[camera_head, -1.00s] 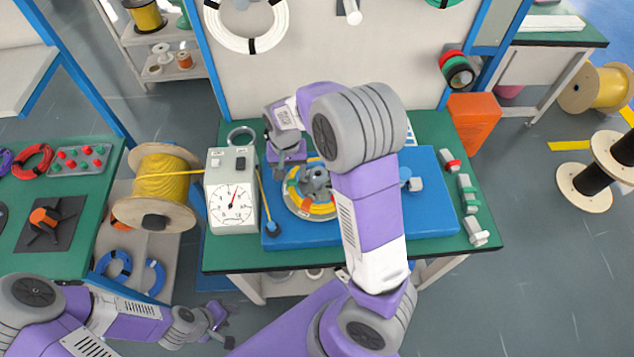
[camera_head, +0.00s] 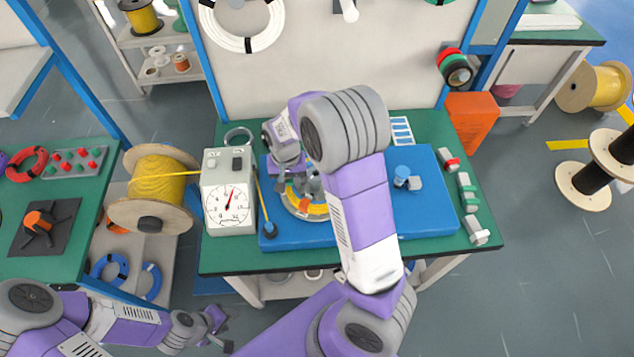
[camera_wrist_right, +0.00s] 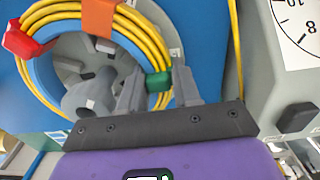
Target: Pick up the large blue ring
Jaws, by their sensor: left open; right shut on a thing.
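A large ring (camera_head: 318,210) lies on the blue board, partly hidden by my right arm. In the right wrist view the ring's blue inner band (camera_wrist_right: 42,72) carries yellow cable, with red, orange and green pieces on its edge. My right gripper (camera_head: 300,187) is over the ring's left side. In the wrist view its fingers (camera_wrist_right: 159,88) are shut on the ring at the green piece. My left gripper (camera_head: 217,325) is open and empty, low at the left, away from the ring.
A gauge box (camera_head: 229,190) stands left of the blue board (camera_head: 430,205) on the green table. A yellow spool (camera_head: 152,190) is further left.

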